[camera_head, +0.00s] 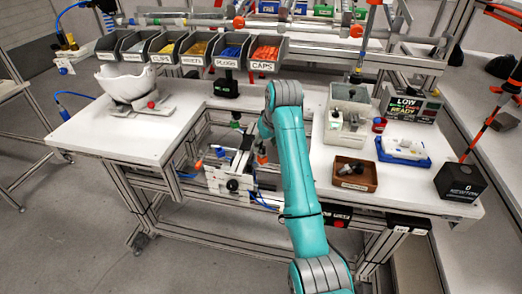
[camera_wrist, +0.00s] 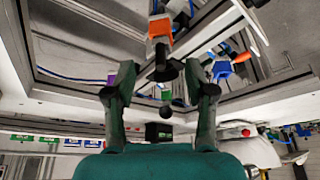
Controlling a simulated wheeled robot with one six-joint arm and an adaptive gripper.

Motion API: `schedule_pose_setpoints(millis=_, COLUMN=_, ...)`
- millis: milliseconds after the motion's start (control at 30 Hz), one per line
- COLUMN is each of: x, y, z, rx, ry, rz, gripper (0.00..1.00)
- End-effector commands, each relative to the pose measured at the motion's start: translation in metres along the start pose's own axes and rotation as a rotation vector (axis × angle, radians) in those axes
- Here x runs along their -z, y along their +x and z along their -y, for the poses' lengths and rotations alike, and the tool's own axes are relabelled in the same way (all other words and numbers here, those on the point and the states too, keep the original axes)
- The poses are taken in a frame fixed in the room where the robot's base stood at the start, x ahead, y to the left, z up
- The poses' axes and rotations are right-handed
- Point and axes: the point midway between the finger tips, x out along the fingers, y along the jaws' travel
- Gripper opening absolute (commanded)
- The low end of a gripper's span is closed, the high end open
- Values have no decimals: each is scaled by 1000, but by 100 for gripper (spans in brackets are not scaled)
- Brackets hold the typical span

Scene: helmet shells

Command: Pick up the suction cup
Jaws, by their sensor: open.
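My gripper (camera_head: 262,152) is partly hidden by my teal arm in the head view, near the clamp fixture in the bench opening. In the wrist view my gripper (camera_wrist: 160,92) is open, with two dark fingers apart and nothing held between them. A black, cup-like end (camera_wrist: 166,71) under an orange block (camera_wrist: 160,28) shows between and beyond the fingers; I cannot tell if it is the suction cup.
A white helmet shell (camera_head: 128,82) stands on the left bench. The clamp fixture (camera_head: 232,183) sits in the opening. Part bins (camera_head: 188,52) line the back. A grey bin (camera_head: 347,134), blue tray (camera_head: 425,162) and black box (camera_head: 459,183) stand right. The left bench front is clear.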

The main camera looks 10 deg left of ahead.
Motion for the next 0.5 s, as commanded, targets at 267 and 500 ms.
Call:
schedule_pose_setpoints(millis=267, x=-2, y=36, z=2, rx=1, ry=0, rz=3, gripper=55)
schedule_pose_setpoints(millis=500, x=-2, y=41, z=2, rx=0, ry=0, rz=0, gripper=55)
